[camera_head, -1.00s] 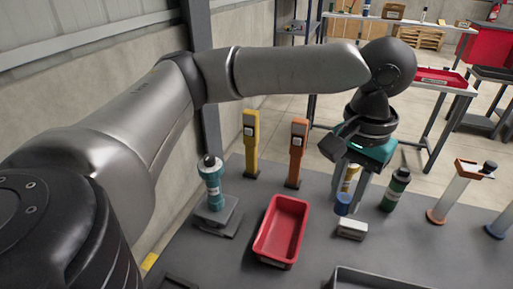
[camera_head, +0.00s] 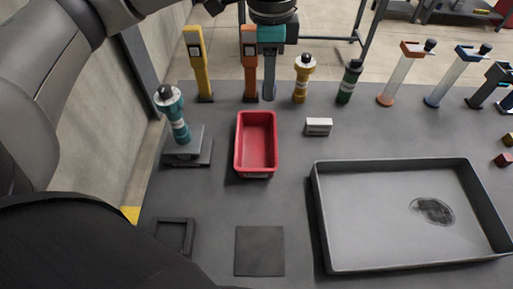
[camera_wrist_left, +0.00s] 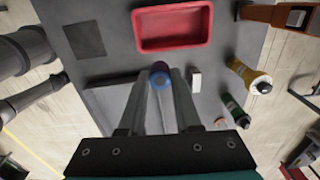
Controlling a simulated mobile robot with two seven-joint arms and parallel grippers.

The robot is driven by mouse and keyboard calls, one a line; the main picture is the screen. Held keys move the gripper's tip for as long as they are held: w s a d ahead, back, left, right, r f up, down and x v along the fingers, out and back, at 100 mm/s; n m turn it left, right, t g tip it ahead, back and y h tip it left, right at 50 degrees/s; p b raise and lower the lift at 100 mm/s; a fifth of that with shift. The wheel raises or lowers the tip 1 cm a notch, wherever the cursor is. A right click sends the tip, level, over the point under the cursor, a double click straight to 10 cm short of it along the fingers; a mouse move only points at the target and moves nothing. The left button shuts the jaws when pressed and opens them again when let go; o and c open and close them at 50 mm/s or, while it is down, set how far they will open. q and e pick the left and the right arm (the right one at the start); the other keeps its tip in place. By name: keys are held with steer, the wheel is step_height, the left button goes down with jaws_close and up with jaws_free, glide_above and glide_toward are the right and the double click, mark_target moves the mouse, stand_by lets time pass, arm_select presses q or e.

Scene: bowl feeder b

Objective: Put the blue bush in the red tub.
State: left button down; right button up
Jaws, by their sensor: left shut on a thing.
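The red tub (camera_head: 256,145) stands empty on the table, left of centre in the head view. It also shows at the top of the left wrist view (camera_wrist_left: 173,26). My left gripper (camera_head: 269,96) points down and appears beyond the tub's far end in the head view. In the left wrist view its fingers are shut on the blue bush (camera_wrist_left: 160,78), a small round part at the fingertips, with the tub just past it. The bush cannot be made out in the head view. My right gripper is not seen.
A large grey tray (camera_head: 400,215) fills the right front. A small white block (camera_head: 318,127) lies right of the tub. A teal bottle (camera_head: 176,116) stands left on a grey base. Yellow (camera_head: 200,65) and orange (camera_head: 249,65) posts and several bottles line the back.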

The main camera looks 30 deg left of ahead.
arm_select(q)
steer(key=m, duration=0.3)
steer(key=w+a+f+m, duration=0.1)
steer(key=m, duration=0.1)
steer(key=a+f+m+b, duration=0.1)
steer(key=f+m, duration=0.4)
steer(key=f, duration=0.2)
steer(key=w+a+f+m+b, duration=0.1)
steer(key=f+m, duration=0.3)
steer(key=f, duration=0.4)
steer(key=a+f+m+b, duration=0.1)
steer(key=f+m+b, duration=0.1)
steer(key=f+m, duration=0.3)
steer(key=shift+w+f+m+b, duration=0.15)
steer(key=shift+f, duration=0.55)
steer(key=shift+w+f+m+b, duration=0.15)
steer(key=shift+f, duration=0.5)
steer(key=shift+f, duration=0.1)
steer(key=c, duration=0.6)
jaws_free()
step_height(320, 180, up, 12)
steer(key=p, duration=0.3)
